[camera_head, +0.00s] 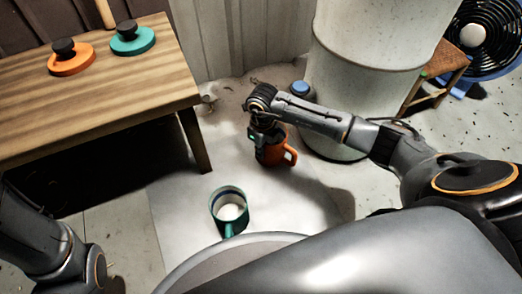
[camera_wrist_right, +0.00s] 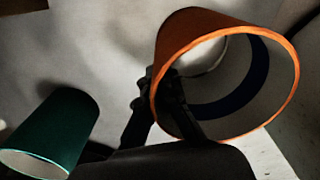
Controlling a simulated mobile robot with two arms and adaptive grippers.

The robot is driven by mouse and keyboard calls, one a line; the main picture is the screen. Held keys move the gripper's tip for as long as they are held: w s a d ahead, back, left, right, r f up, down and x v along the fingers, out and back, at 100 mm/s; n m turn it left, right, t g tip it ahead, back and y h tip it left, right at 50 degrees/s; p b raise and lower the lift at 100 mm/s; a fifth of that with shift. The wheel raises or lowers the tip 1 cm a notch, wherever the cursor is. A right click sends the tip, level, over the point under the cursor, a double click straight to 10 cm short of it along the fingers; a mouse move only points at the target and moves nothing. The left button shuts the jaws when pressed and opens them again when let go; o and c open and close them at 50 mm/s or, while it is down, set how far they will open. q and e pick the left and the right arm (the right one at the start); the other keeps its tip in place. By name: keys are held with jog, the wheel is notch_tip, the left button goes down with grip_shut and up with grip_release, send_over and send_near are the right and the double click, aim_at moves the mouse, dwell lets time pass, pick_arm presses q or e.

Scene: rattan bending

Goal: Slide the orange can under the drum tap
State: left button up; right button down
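The orange can (camera_head: 273,153), a mug-like can with a handle on its right, stands on the pale floor patch in front of the white drum. In the right wrist view its open mouth (camera_wrist_right: 285,60) faces the camera. My right gripper (camera_head: 262,133) straddles the can's near wall, one finger (camera_wrist_right: 180,105) inside the rim and one outside, closed on it. The white drum (camera_head: 360,65) stands behind my right forearm. A blue round part (camera_head: 300,88) shows at its left side; I cannot tell whether it belongs to the tap. My left gripper is out of view.
A green can (camera_head: 217,196) with pale contents stands on the floor nearer to me. A wooden table (camera_head: 100,90) at left bears orange and teal discs with black knobs. A small stool (camera_head: 440,78) and a fan (camera_head: 487,38) stand right of the drum.

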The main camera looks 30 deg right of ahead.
jog(key=shift+w+d, duration=0.1)
jog(key=shift+d, duration=0.5)
jog(key=c, duration=1.4)
grip_release()
jog(key=shift+c, duration=0.2)
jog(key=shift+d, duration=0.1)
jog(key=shift+w+r, duration=0.1)
jog(key=shift+r, duration=0.4)
notch_tip(320, 180, up, 11)
jog(key=shift+a, duration=0.45)
jog(key=shift+s+a, duration=0.2)
